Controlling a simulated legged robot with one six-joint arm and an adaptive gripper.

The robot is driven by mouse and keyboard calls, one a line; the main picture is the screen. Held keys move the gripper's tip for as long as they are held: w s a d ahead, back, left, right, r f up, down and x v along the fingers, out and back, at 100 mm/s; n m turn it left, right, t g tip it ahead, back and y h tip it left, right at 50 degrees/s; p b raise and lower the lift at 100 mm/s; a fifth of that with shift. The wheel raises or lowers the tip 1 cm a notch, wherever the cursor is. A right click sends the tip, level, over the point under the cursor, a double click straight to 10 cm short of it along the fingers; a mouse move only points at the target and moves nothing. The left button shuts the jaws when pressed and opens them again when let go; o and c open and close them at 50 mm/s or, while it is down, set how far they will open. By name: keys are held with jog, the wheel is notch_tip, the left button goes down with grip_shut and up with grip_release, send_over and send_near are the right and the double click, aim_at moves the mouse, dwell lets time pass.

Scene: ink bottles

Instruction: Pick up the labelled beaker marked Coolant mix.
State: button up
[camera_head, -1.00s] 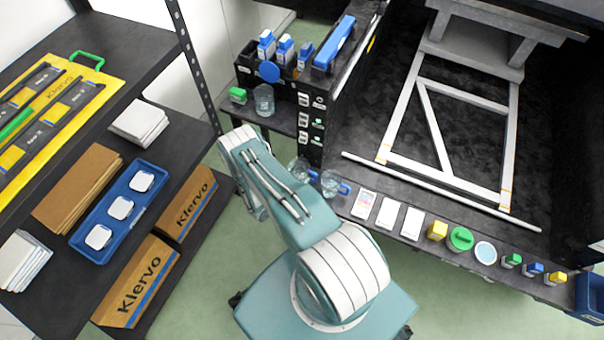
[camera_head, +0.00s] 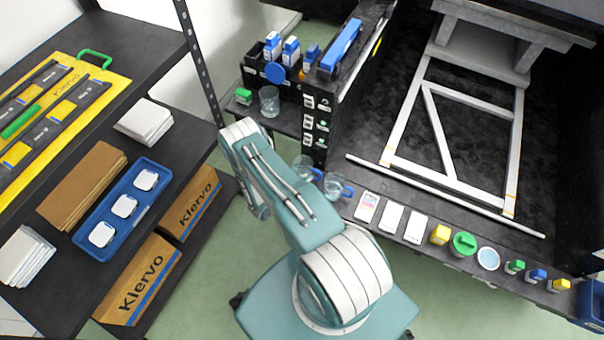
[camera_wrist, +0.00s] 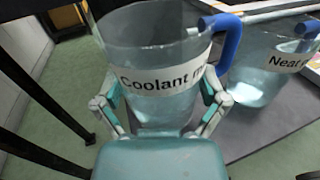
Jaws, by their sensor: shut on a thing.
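In the wrist view, a clear beaker with a white label reading "Coolant m…" and a blue handle (camera_wrist: 150,45) stands upright between the fingers of my gripper (camera_wrist: 160,98). The fingers press on its left and right sides, and it holds pale liquid. Its base is hidden behind my gripper, so I cannot tell whether it touches the surface. A second beaker (camera_wrist: 257,75), labelled "Neat…", stands close on its right. In the head view, two blue-handled beakers show beside my arm, a left one (camera_head: 303,168) and a right one (camera_head: 335,186). My fingers are hidden there.
White cards (camera_head: 391,217), a yellow-topped item (camera_head: 440,234) and a green-lidded jar (camera_head: 464,243) line the bench edge to the right. A glass beaker (camera_head: 269,102) stands behind. A light rod (camera_head: 445,194) lies behind the row. A shelf with a blue tray (camera_head: 122,206) is left.

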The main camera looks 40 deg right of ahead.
aim_at(305, 174)
jog(key=s+r, duration=0.1)
jog(key=r, duration=0.1)
jog(key=s+a+r, duration=0.1)
jog(key=r, duration=0.1)
jog(key=s+a+r, duration=0.1)
jog(key=s+r, duration=0.1)
jog(key=shift+s+a+r, duration=0.1)
jog(key=shift+a+r, duration=0.05)
jog(key=shift+r, duration=0.1)
jog(key=s+a+r, duration=0.4)
jog(key=s, duration=0.4)
jog(key=shift+a, duration=0.25)
jog(key=shift+r, duration=0.15)
dwell(0.5)
